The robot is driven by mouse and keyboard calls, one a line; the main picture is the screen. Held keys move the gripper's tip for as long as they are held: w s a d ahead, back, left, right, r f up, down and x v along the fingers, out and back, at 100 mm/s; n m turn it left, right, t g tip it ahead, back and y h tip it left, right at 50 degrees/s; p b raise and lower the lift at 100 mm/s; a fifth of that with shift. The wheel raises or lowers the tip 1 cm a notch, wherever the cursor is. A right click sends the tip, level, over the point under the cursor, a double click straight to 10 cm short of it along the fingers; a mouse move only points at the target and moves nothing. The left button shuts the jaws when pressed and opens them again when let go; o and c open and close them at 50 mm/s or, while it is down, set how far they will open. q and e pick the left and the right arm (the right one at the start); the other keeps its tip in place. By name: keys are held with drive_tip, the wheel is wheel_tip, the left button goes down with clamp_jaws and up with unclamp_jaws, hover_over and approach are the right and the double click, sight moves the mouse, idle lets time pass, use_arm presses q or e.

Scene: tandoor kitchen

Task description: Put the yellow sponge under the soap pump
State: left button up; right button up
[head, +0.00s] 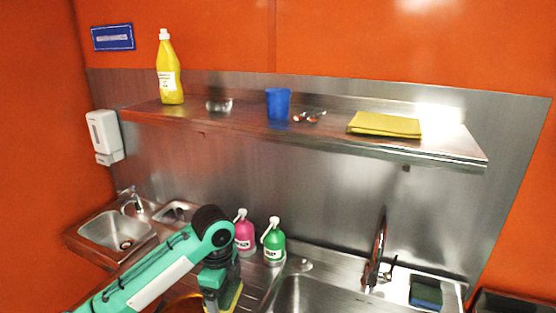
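Two pump bottles with white heads stand at the back of the steel counter: a pink one (244,232) and a green one (273,243). My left gripper (222,302) points down over the drainboard, in front of and left of the bottles. A yellow edge (238,297) shows beside its fingers at the bottom of the picture; I cannot tell whether it is a sponge or whether the fingers hold it. A white dispenser (103,134) hangs on the wall at the left, above a small basin (117,229). My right gripper is out of view.
A steel shelf (320,140) overhangs the counter, with a yellow bottle (170,75), a glass bowl (219,105), a blue cup (278,103) and a folded yellow cloth (385,124). A tap (377,250), a sink (310,297) and a blue-green sponge (425,292) are at the right.

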use_arm(q)
drive_tip(key=s+a+f+n, duration=0.2)
drive_tip(key=s+a+n, duration=0.2)
drive_tip(key=n, duration=0.6)
drive_tip(key=s+a+f+n+b, duration=0.1)
drive_tip(key=s+a+n, duration=0.3)
drive_tip(key=s+n, duration=0.4)
drive_tip(key=shift+f+n, duration=0.55)
drive_tip(key=shift+n, duration=0.65)
drive_tip(key=shift+w+d, duration=0.1)
drive_tip(key=shift+d, duration=0.05)
